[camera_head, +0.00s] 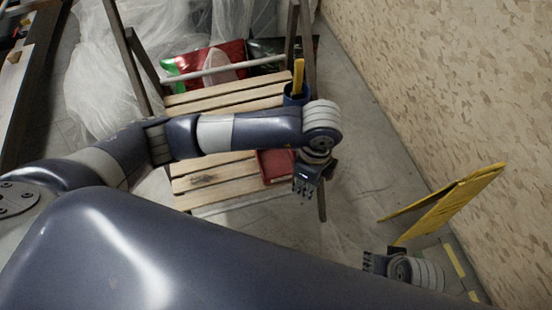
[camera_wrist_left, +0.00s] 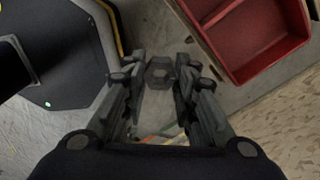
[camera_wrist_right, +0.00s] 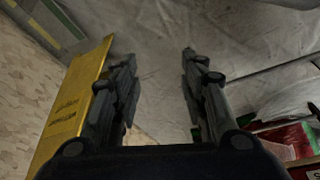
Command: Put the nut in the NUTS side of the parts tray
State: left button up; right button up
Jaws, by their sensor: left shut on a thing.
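The nut (camera_wrist_left: 160,72) is a dark grey hexagonal ring. It sits between the fingertips of my left gripper (camera_wrist_left: 159,82), which is shut on it, over the floor. The red parts tray (camera_wrist_left: 245,42) is at the upper right of the left wrist view, apart from the nut. A divider and parts of two compartments show; no NUTS label is readable. In the head view the tray (camera_head: 272,166) lies on the slatted wooden surface, partly hidden by my left arm, with my left gripper (camera_head: 305,187) just right of it. My right gripper (camera_wrist_right: 158,78) is open and empty.
A blue cup (camera_head: 296,94) with a yellow-handled item stands on the slatted surface (camera_head: 225,100). A yellow folding sign (camera_head: 450,203) stands near the patterned wall (camera_head: 450,80), close to my right gripper. Clear plastic sheeting (camera_head: 105,70) hangs at left.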

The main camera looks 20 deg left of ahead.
pick_arm(q)
jog(key=b, duration=0.1)
send_over(276, 164)
jog(key=shift+s+d+f, duration=0.25)
jog(key=shift+d+f, duration=0.1)
jog(key=shift+f, duration=0.15)
jog(key=shift+w+a, duration=0.3)
jog(key=shift+a, duration=0.15)
notch_tip(276, 164, down, 3)
jog(key=shift+s+r+b, duration=0.1)
jog(key=shift+b, duration=0.35)
jog(key=shift+d+f, duration=0.1)
jog(key=shift+f, duration=0.3)
pick_arm(e)
jog(key=v, duration=0.7)
jog(key=shift+w+r+t, duration=0.15)
jog(key=shift+r+t, duration=0.15)
jog(key=shift+r, duration=0.05)
jog(key=shift+d, duration=0.1)
pick_arm(q)
jog(key=shift+f, duration=0.2)
jog(key=o, duration=0.8)
pick_arm(e)
jog(key=shift+f, duration=0.1)
